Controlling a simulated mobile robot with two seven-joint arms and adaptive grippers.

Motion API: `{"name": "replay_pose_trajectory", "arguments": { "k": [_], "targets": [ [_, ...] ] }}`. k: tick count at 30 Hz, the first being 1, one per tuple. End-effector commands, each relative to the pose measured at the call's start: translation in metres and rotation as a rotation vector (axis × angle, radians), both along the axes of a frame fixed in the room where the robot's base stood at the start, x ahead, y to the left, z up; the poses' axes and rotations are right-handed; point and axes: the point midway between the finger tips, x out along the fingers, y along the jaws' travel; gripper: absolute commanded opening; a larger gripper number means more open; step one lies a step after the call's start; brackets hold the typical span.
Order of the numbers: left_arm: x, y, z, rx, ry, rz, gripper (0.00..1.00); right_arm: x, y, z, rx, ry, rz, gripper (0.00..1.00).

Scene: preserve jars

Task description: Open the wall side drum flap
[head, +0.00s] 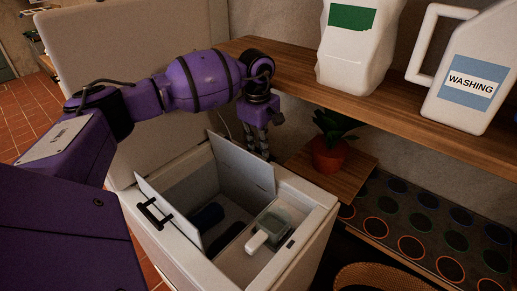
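A white top-loading machine (170,255) stands open, with its large lid raised at the back left. Two pale drum flaps stand up at its opening. The wall side flap (242,164) is a plain upright grey panel. The other flap (168,210), at the front left, carries a black handle (155,213) and leans outward. My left gripper (261,150) points down just beyond the wall side flap's top edge, its fingertips partly hidden by it. Whether it touches the flap or how far the fingers are apart is unclear. My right gripper is not in view.
Dark cloth-like items (206,218) lie inside the drum. A clear cup with a white handle (268,230) is at the opening's right. A potted plant (330,150) stands close right of my gripper. A wooden shelf (300,85) above holds two white jugs (355,50).

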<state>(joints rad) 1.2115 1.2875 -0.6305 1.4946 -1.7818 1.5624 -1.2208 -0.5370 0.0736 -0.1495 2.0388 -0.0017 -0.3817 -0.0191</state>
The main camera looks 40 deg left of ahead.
Motion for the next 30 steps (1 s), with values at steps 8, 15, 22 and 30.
{"name": "replay_pose_trajectory", "arguments": {
  "k": [8, 15, 22, 30],
  "targets": [
    [-0.003, 0.0, -0.008, 0.001, 0.017, 0.001, 0.28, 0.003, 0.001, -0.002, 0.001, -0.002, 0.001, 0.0],
    [-0.004, 0.0, -0.009, 0.001, 0.018, 0.001, 0.29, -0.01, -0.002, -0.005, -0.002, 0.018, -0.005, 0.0],
    [-0.004, 0.0, -0.009, 0.001, 0.019, 0.001, 0.29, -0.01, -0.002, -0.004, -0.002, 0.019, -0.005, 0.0],
    [0.004, -0.001, 0.004, 0.0, 0.014, 0.0, 0.29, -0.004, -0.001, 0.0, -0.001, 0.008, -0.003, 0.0]
  ]
}}
